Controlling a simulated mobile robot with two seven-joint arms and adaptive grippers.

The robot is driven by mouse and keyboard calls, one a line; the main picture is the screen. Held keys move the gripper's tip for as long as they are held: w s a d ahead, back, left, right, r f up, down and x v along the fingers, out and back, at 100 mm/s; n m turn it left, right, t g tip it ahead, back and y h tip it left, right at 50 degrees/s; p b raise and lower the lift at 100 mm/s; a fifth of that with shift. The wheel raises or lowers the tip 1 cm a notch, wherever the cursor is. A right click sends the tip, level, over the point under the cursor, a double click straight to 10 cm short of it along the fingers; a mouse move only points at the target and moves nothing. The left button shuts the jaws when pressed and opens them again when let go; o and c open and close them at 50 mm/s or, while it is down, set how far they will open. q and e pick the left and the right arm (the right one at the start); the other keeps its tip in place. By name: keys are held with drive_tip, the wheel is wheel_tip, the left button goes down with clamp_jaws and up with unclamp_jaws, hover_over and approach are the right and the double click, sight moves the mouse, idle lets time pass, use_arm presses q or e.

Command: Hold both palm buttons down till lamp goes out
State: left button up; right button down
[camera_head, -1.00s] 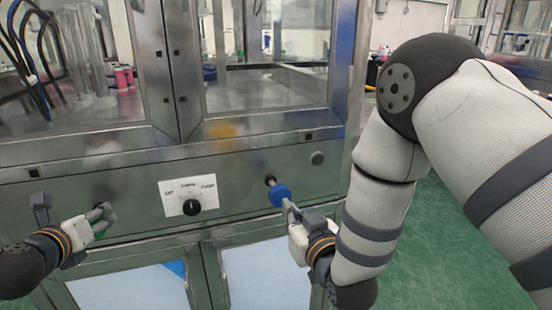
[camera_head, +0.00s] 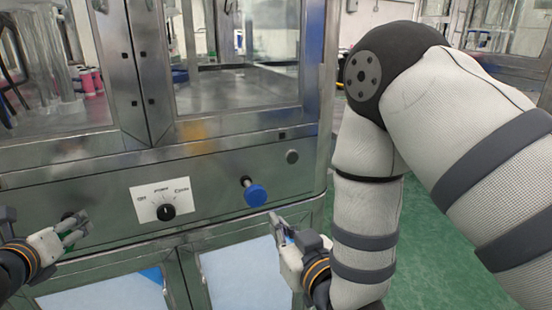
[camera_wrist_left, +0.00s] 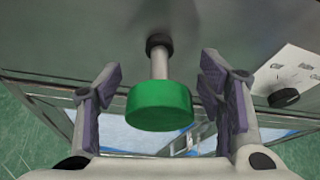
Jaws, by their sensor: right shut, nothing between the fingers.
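The blue palm button (camera_head: 256,195) stands out on its stem from the steel front panel. My right gripper (camera_head: 274,220) is shut and empty, just below and right of the blue button, with a small gap. The green palm button (camera_wrist_left: 160,106) stands out on its stem in the left wrist view. My left gripper (camera_wrist_left: 162,100) is open, with its fingers on either side of the green button and apart from it. In the head view my left gripper (camera_head: 76,230) mostly hides that button. A round grey fitting (camera_head: 292,157) sits at the panel's upper right; no glow shows on it.
A selector knob (camera_head: 166,212) on a white label plate (camera_head: 160,203) sits between the buttons. Glazed cabinet doors are above the panel. My right arm fills the right side of the head view, over green floor (camera_head: 398,240).

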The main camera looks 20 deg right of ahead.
use_arm(q)
drive_tip(key=shift+s, duration=0.1)
drive_tip(key=v, duration=1.2)
